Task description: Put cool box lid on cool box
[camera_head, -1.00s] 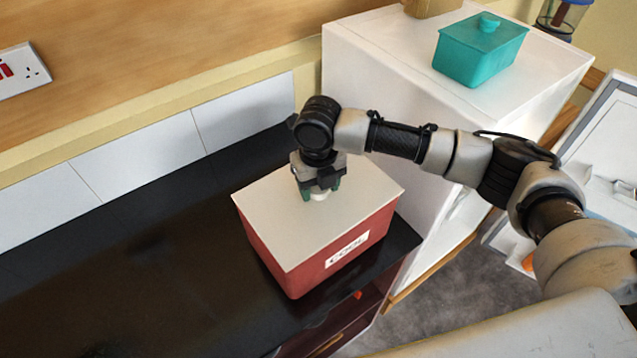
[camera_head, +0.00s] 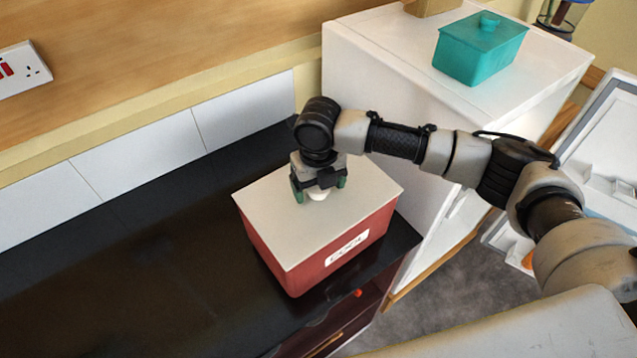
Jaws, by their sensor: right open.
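The red cool box (camera_head: 300,262) with a label on its front stands on the black counter near its right end. The white cool box lid (camera_head: 290,228) lies over the top of the box and appears flush with its rim. A small pale knob (camera_head: 318,195) shows at the lid's middle. My right gripper (camera_head: 319,190) points down over the knob, its green-tipped fingers open and spread on either side of it. The far side of the lid is partly hidden by my right gripper and arm. My left gripper is not in view.
The black counter (camera_head: 130,260) is clear to the left of the box. A white cabinet (camera_head: 385,95) stands behind on the right, with a teal lidded container (camera_head: 475,55) on top. An open white door (camera_head: 605,150) is at the far right.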

